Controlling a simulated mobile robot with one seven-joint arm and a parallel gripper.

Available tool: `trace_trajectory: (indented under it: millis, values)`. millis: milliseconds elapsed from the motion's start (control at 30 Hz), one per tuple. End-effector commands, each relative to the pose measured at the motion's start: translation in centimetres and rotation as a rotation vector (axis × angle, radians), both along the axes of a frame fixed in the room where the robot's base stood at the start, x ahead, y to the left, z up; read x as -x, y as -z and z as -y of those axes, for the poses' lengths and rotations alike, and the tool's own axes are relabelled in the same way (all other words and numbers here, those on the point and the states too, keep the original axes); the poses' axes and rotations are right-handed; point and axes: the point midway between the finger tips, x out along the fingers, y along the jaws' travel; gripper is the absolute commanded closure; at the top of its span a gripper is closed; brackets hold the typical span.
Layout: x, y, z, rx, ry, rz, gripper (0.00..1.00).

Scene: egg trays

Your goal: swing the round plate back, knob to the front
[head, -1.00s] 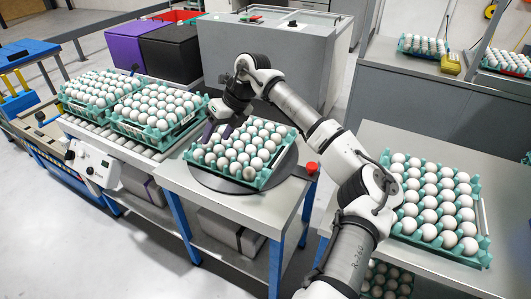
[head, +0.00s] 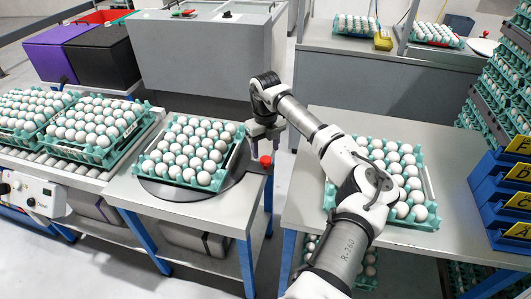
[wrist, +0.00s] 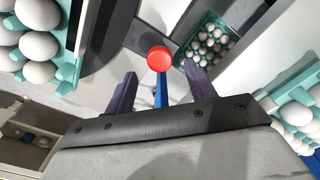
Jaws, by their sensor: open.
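The round plate (head: 185,192) is a dark grey disc on a small table, with a teal egg tray (head: 217,186) full of white eggs on top. Its red knob (head: 265,160) is at the plate's right side, near the table's right edge. My gripper (head: 265,138) is open and above the knob, pointing down. In the wrist view the red knob (wrist: 160,57) shows between the two purple fingers, with a gap on both sides; I see no contact.
A roller conveyor (head: 60,172) with two full egg trays adjoins the table at left. Another table (head: 300,205) at right holds an egg tray. A grey cabinet (head: 205,60) stands behind, and blue bins (head: 505,195) are at far right.

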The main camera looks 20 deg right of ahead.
Motion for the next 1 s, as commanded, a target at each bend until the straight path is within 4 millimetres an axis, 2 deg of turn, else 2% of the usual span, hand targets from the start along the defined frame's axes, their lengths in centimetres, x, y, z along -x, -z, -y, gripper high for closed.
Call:
trace_trajectory:
  millis: [133, 300, 633, 1000]
  values:
    - [0.0, 2.3, -0.1, -0.004, 0.001, -0.002, 0.45]
    - [0.0, 3.7, 0.0, -0.002, 0.000, 0.000, 0.45]
    - [0.0, 4.1, 0.0, -0.001, -0.001, 0.001, 0.45]
    - [0.0, 4.1, 0.0, -0.001, -0.001, 0.001, 0.93]
